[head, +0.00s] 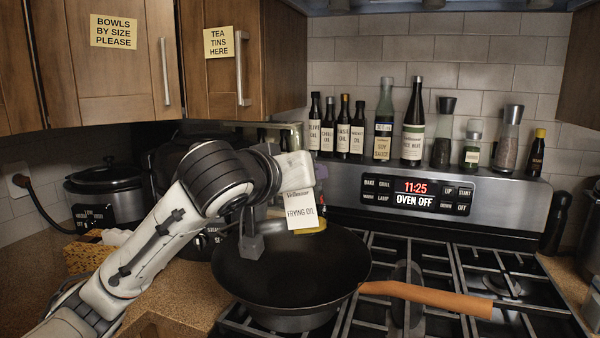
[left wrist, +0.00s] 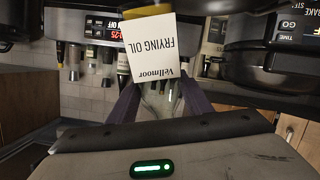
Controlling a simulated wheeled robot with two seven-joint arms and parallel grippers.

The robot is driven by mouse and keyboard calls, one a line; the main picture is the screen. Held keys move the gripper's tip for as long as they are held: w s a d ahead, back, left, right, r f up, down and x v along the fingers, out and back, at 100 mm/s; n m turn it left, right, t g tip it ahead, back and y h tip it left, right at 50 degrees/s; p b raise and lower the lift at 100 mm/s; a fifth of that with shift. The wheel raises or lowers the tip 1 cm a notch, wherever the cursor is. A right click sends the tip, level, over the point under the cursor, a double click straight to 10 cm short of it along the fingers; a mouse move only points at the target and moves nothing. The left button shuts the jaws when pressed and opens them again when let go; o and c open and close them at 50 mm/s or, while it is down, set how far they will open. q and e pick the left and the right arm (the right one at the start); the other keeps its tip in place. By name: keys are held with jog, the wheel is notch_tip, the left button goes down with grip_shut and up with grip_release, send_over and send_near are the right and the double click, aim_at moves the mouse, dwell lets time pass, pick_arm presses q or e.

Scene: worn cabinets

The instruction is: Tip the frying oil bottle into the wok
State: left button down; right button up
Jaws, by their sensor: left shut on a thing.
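The frying oil bottle (head: 302,210) has a white label and yellow oil at its lower end. It looks about upright, above the back part of the black wok (head: 290,275). My left gripper (head: 272,215) is shut on the bottle; in the left wrist view its fingers (left wrist: 160,95) flank the clear glass part, and the label (left wrist: 150,48) shows upside down. The bottle's top is hidden behind my wrist in the head view. The dark wok interior shows no visible oil. My right gripper is in neither view.
The wok sits on the stove grates (head: 430,270), its wooden handle (head: 430,297) pointing right. Several bottles and shakers (head: 412,125) line the ledge above the oven panel (head: 415,192). Cabinets (head: 110,60) hang above.

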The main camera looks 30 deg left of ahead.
pick_arm(q)
jog(key=shift+r, duration=0.15)
jog(key=shift+s+d+n+g+p, duration=0.2)
jog(key=shift+d+n+g+p, duration=0.15)
jog(key=shift+p, duration=0.55)
jog(key=shift+s+d+f+n+g+h, duration=0.15)
jog(key=shift+d+f+n+g+h, duration=0.1)
jog(key=shift+g+h, duration=0.25)
jog(key=shift+s+d+n, duration=0.15)
jog(key=shift+d+n, duration=0.05)
jog(key=shift+n, duration=0.1)
jog(key=shift+f, duration=0.1)
